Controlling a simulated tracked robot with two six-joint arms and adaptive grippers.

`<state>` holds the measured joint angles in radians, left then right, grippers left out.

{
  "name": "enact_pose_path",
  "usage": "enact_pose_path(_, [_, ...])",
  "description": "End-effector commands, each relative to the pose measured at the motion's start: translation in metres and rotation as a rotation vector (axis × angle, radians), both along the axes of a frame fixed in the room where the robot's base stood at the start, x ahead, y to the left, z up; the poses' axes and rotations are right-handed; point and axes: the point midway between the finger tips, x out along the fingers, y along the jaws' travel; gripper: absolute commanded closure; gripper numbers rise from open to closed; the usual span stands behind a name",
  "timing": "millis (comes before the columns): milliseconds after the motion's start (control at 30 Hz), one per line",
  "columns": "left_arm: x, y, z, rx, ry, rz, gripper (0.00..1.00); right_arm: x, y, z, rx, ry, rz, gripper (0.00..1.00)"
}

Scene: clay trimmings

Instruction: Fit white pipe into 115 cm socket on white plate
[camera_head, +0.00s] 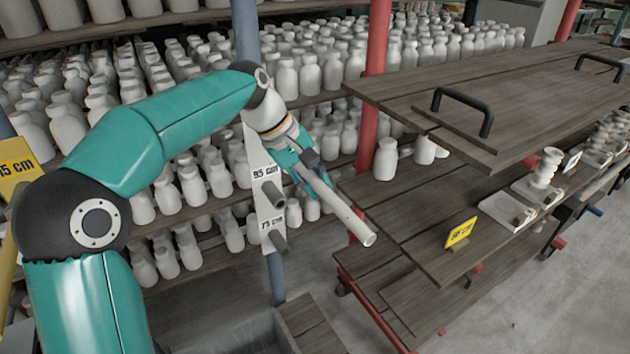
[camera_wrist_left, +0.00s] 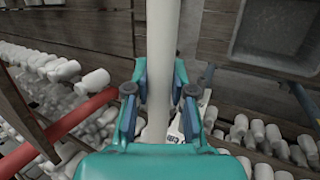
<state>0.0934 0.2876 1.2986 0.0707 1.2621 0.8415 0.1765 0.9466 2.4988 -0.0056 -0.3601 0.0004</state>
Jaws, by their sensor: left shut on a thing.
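The white pipe (camera_head: 345,212) is held by my left gripper (camera_head: 303,168), which is shut around it. The pipe slants down to the right in the head view, and its open round end faces right and toward the camera. In the left wrist view the pipe (camera_wrist_left: 162,45) runs up the middle between the fingers (camera_wrist_left: 159,92). The white plate (camera_head: 266,208) hangs on a blue post, left of the pipe. Its 95 cm and 75 cm labels show, with grey sockets (camera_head: 272,194) beside them. No 115 cm label is readable on the plate; my arm covers its upper part. My right gripper is not in view.
Shelves of white bottles (camera_head: 195,190) stand behind my arm. A wooden bench (camera_head: 420,210) with a yellow sign (camera_head: 460,233) is to the right, beside a red post (camera_head: 374,90). Another yellow sign (camera_head: 15,170) is at far left. Floor is clear at lower right.

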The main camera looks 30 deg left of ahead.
Motion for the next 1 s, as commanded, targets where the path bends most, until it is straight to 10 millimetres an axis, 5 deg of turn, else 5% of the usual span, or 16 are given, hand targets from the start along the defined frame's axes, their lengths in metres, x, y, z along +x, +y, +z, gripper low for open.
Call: enact_pose_path(1000, [0.0000, -0.0001, 0.0016, -0.001, -0.001, 0.000, 1.00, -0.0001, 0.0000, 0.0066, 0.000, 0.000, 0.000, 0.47])
